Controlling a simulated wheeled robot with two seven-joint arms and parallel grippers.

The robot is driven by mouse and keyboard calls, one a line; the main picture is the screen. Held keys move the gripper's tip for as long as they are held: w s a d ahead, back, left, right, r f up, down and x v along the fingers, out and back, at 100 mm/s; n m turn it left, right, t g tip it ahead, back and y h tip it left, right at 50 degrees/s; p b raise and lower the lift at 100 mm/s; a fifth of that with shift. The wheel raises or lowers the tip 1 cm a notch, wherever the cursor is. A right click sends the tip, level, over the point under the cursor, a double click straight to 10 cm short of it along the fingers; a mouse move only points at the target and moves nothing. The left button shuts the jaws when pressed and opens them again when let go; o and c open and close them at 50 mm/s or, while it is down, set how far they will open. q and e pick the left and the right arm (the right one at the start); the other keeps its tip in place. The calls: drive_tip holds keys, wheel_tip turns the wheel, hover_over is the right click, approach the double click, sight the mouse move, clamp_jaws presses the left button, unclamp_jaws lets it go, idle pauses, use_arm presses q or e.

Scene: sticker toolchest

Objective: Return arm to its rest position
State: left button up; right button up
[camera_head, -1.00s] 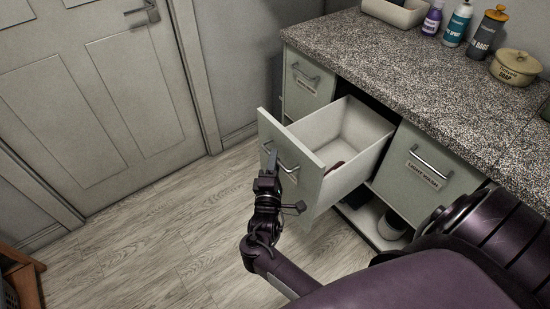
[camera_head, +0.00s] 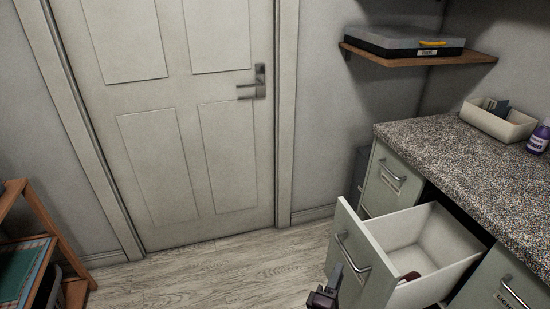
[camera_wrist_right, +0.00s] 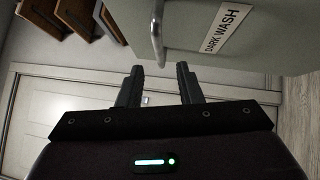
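My right gripper (camera_head: 336,278) is at the bottom edge of the head view, in front of the pulled-out drawer's front panel (camera_head: 358,250). In the right wrist view its two fingers (camera_wrist_right: 158,84) are apart with nothing between them. The drawer's metal handle (camera_wrist_right: 157,32) is just beyond the fingertips, beside a "DARK WASH" label (camera_wrist_right: 224,27). I cannot tell whether the gripper touches the handle. Most of my right arm is out of the head view. My left gripper is not in view.
The open drawer (camera_head: 418,231) juts out below the speckled counter (camera_head: 450,160) and holds a dark reddish thing (camera_head: 410,276). A closed door (camera_head: 185,130) is ahead. A wooden rack (camera_head: 35,215) stands at the left. Bare floor (camera_head: 220,275) lies between.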

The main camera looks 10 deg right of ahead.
drive_tip(key=s+a+f+m+g+y, duration=0.15)
drive_tip(key=s+f+y, duration=0.3)
drive_tip(key=f, duration=0.85)
drive_tip(key=s+a+f+m+g+y, duration=0.1)
drive_tip(key=s+a+f+g+y, duration=0.25)
drive_tip(key=f, duration=1.05)
drive_tip(key=s+d+f+m+g+y, duration=0.1)
drive_tip(key=s+f+m+g, duration=0.1)
drive_tip(key=s+f, duration=0.3)
drive_tip(key=s+d+f+m+g+y, duration=0.1)
drive_tip(key=s+f+g, duration=0.3)
drive_tip(key=s, duration=1)
drive_tip(key=s+f+m+g+y, duration=0.2)
drive_tip(key=s+f, duration=0.4)
drive_tip(key=s, duration=0.4)
drive_tip(key=shift+d+f+m+g+y+p, duration=0.3)
drive_tip(key=shift+d+m+g+p, duration=0.15)
drive_tip(key=shift+m, duration=0.4)
